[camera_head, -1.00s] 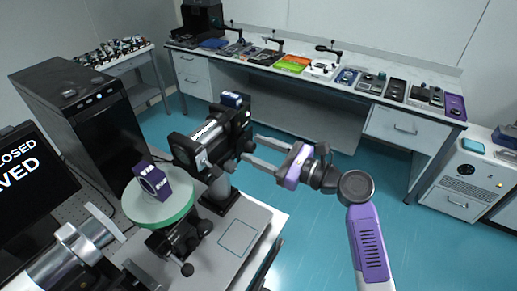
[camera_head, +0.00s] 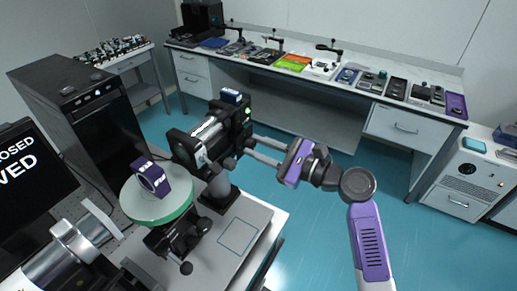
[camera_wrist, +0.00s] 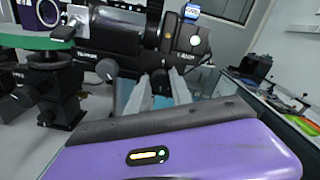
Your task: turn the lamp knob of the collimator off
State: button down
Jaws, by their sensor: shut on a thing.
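The collimator (camera_head: 207,132) is a black body with a silver tube, held on a post at centre left. In the wrist view its dark body (camera_wrist: 115,40) spans the upper middle. My gripper (camera_head: 250,146) reaches it from the right, with its two pale fingers at the knob on its right end. In the wrist view the fingers (camera_wrist: 160,88) are shut on the dark lamp knob, which is mostly hidden between the tips. A small green light (camera_head: 248,112) shows on the collimator's end above the fingers. The knob's exact setting cannot be read.
A round green-rimmed stage (camera_head: 160,212) with a purple block (camera_head: 150,178) stands left of the collimator. A monitor (camera_head: 30,175) is at the far left, beside a black cabinet (camera_head: 75,105). A long bench (camera_head: 330,82) with instruments lies behind. Floor is free on the right.

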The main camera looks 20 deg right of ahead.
jog(key=n+b, duration=0.1)
jog(key=n, duration=0.1)
jog(key=n+b, duration=0.1)
jog(key=shift+f+n, duration=0.2)
jog(key=shift+n, duration=0.2)
jog(key=n+b, duration=0.3)
jog(key=n, duration=0.1)
jog(key=shift+f+n, duration=0.1)
jog(key=shift+n, duration=0.2)
jog(key=n+b, duration=0.3)
jog(key=n, duration=0.1)
jog(key=shift+f+b, duration=0.1)
jog(key=shift+b, duration=0.3)
jog(key=n+b, duration=0.4)
jog(key=n, duration=0.1)
jog(key=n+b, duration=0.4)
jog(key=shift+f+n, duration=0.1)
jog(key=shift+n, duration=0.2)
jog(key=n+b, duration=0.8)
jog(key=shift+n+b, duration=0.3)
jog(key=shift+b, duration=0.05)
jog(key=shift+n+b, duration=1)
jog(key=shift+n, duration=0.2)
